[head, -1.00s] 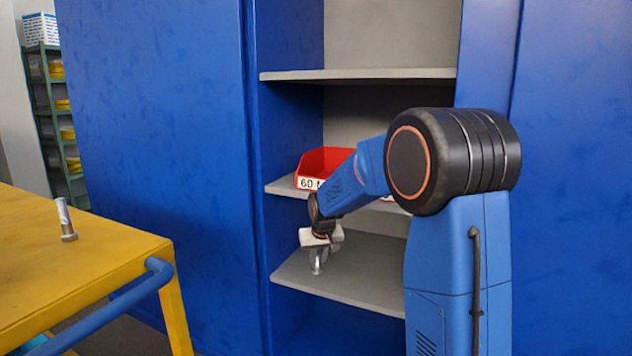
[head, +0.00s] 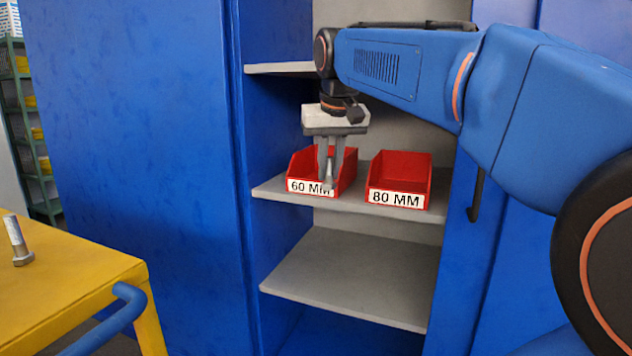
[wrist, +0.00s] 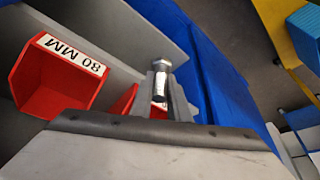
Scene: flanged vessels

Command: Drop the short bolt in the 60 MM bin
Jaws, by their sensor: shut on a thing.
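My gripper (head: 328,181) is shut on a silver bolt, which shows clearly between the fingers in the wrist view as the short bolt (wrist: 160,80). In the head view the gripper points down in front of the red 60 MM bin (head: 348,172), and its fingers cover part of the label. The bin stands on the middle shelf; in the wrist view only a red sliver of it (wrist: 124,101) shows beside the fingers. Another bolt (head: 17,241) stands upright on the yellow table at the left.
The red 80 MM bin (head: 402,170) stands to the right on the same grey shelf (head: 270,190). An upper shelf (head: 280,69) is above, close to my arm. The lower shelf (head: 345,275) is bare. A blue cabinet door (head: 130,150) stands to the left, near the yellow table (head: 75,280).

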